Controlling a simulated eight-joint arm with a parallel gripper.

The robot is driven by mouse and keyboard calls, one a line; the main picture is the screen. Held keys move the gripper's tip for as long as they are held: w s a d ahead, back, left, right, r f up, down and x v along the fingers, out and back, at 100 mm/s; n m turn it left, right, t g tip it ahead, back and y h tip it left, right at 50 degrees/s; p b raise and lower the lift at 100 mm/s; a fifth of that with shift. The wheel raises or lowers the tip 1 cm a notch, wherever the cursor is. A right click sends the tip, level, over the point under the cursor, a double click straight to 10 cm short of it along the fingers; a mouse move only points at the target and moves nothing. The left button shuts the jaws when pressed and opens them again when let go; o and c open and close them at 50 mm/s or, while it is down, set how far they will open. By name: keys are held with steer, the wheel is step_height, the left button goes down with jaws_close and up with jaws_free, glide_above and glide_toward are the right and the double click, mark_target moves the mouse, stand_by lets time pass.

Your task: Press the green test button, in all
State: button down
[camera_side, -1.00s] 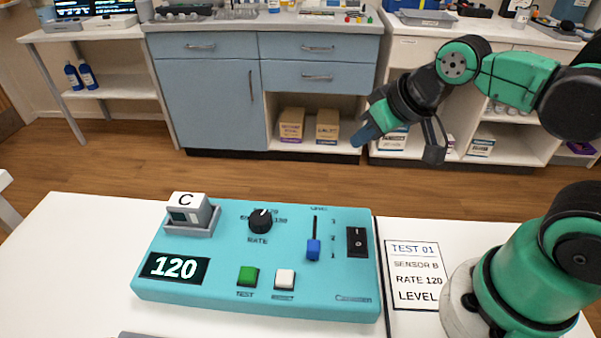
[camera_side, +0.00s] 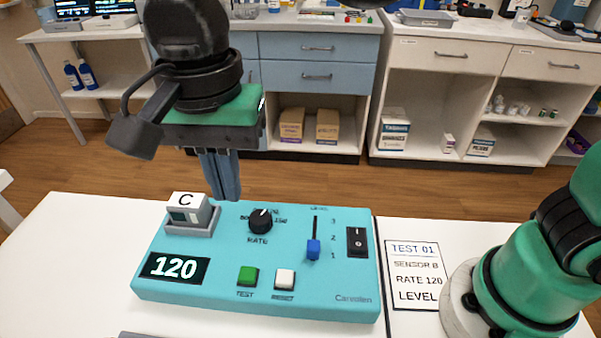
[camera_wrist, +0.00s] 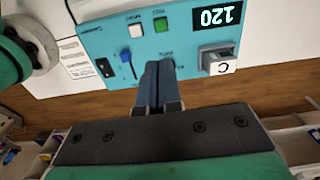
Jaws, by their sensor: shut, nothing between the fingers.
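The green test button (camera_side: 247,277) sits at the front of the turquoise panel (camera_side: 325,295), left of a white reset button (camera_side: 285,279). It also shows in the wrist view (camera_wrist: 160,23). My gripper (camera_side: 228,197) is shut and empty, pointing down above the back of the panel, behind the green button and apart from it. In the wrist view the closed fingertips (camera_wrist: 159,64) overlap the rate knob area, hiding the knob. The display (camera_side: 175,268) reads 120.
A grey-white module marked C (camera_side: 191,213) stands in a socket at the panel's back left. The rate knob (camera_side: 261,221), blue slider (camera_side: 313,249) and black rocker switch (camera_side: 357,241) stand up from the panel. A card (camera_side: 415,276) reads TEST 01, SENSOR B, RATE 120, LEVEL.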

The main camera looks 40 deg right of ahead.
mark_target(248, 273)
steer(key=shift+f, duration=0.1)
step_height(248, 273, down, 14)
steer(key=shift+r, duration=0.1)
stand_by(0.6)
step_height(248, 273, down, 2)
stand_by(0.5)
steer(key=shift+r, duration=0.15)
step_height(248, 273, up, 14)
stand_by(0.5)
steer(key=shift+r, duration=0.1)
stand_by(0.4)
